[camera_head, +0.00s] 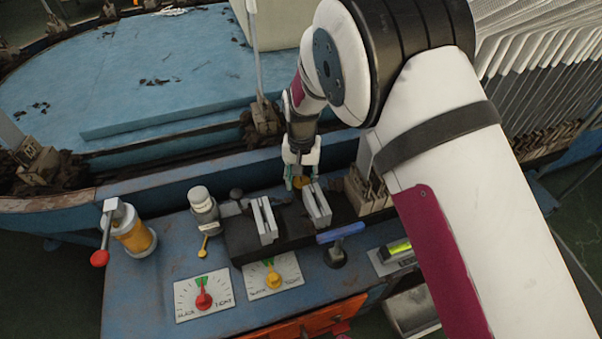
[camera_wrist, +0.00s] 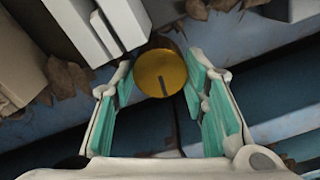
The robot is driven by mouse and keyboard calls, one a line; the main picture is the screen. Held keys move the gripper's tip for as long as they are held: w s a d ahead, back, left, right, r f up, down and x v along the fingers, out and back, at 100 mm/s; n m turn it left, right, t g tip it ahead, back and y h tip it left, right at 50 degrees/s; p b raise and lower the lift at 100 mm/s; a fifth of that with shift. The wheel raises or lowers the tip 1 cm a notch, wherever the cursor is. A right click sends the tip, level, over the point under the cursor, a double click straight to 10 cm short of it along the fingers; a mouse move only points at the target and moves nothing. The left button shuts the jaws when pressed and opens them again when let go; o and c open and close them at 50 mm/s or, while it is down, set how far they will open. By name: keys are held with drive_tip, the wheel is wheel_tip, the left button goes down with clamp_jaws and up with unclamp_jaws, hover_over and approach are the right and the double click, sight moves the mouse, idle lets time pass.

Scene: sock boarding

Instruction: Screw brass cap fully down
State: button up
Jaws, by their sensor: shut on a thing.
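The brass cap (camera_wrist: 160,73) is a round, gold-coloured disc with a dark slot mark near its lower edge in the wrist view. My gripper (camera_wrist: 160,78) has its teal-padded fingers on either side of the cap and is shut on it. In the head view, my gripper (camera_head: 301,172) points down at the back of the bench, by the right grey jaw block (camera_head: 317,205). Only a small part of the brass cap (camera_head: 300,182) shows there below the fingers. The thread under the cap is hidden, so I cannot tell how far down it sits.
Another grey jaw block (camera_head: 264,220) stands to the left. A blue-handled tool (camera_head: 340,233) and a level (camera_head: 396,249) are in front. Two dial cards, with a red pointer (camera_head: 203,299) and a yellow pointer (camera_head: 273,278), lie nearer. A yellow cylinder (camera_head: 134,236) stands at left.

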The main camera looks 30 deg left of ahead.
drive_tip(key=m+p, duration=0.2)
drive_tip(key=m, duration=0.3)
drive_tip(key=shift+d, duration=0.1)
drive_tip(key=shift+f, duration=0.1)
idle(0.3)
drive_tip(key=o, duration=1.2)
drive_tip(key=shift+c, duration=0.2)
